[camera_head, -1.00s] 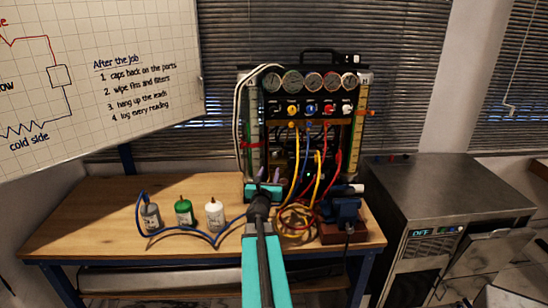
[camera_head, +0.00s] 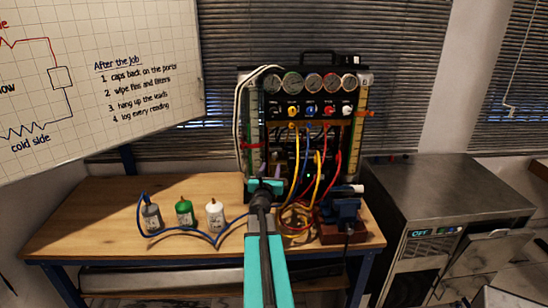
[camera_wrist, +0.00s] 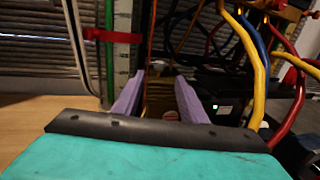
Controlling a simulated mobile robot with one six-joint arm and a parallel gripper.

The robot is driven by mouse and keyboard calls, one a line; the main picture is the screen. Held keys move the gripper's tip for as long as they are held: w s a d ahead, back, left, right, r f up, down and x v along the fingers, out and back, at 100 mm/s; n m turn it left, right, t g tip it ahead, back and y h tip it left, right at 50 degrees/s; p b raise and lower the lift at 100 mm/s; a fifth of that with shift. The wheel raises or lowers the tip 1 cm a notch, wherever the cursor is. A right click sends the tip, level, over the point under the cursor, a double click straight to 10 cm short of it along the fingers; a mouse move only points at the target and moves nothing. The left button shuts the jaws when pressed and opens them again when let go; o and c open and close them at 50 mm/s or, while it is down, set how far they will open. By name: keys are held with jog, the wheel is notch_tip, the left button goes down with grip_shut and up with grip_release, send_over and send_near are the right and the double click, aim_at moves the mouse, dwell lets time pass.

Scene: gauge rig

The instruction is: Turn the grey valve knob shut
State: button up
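The gauge rig (camera_head: 357,130) stands at the back of the bench with a row of small valve knobs under its dials. They include a yellow knob (camera_head: 293,110), a blue knob (camera_head: 311,109), a red knob (camera_head: 329,109) and a pale grey or white knob (camera_head: 347,110) at the right end. My gripper (camera_head: 270,172) is in front of the rig's lower left, well below the knob row. In the wrist view its purple fingers (camera_wrist: 160,95) are apart, with nothing clearly held.
Yellow, blue and red hoses (camera_head: 318,185) hang right of my gripper. A blue vise (camera_head: 345,205) sits at the bench's right. The bench's left (camera_head: 95,210) is clear.

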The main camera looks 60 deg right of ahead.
aim_at(274, 156)
jog(key=shift+p+x, duration=1.6)
jog(key=shift+x, duration=3.3)
grip_shut()
